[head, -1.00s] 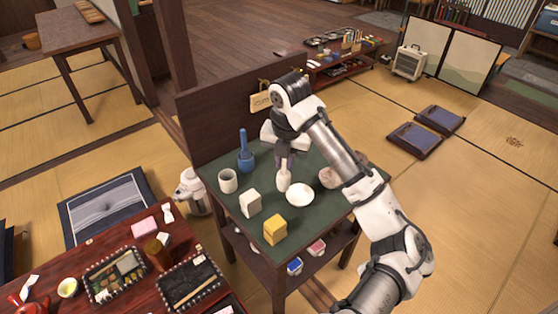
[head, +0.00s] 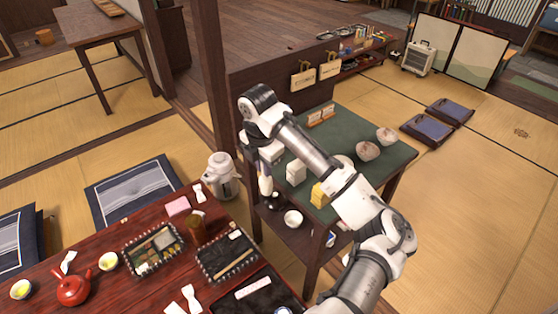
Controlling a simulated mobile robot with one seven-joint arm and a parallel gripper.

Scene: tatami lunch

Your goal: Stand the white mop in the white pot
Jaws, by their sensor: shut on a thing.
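My gripper (head: 265,170) is shut on the white mop (head: 266,187), which hangs roughly upright below the fingers. In the head view they appear over the left edge of the green-topped table (head: 348,126); I cannot tell their exact height or distance from it. The white pot and the blue mop in its blue pot do not show now; my arm covers that corner of the table.
A white block (head: 296,172) and a yellow block (head: 317,194) stand near my forearm. Two bowls (head: 367,151) (head: 387,135) stand farther right, and small cards (head: 321,115) at the back. A kettle (head: 221,176) is left of the table. A white bowl (head: 292,218) sits lower down.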

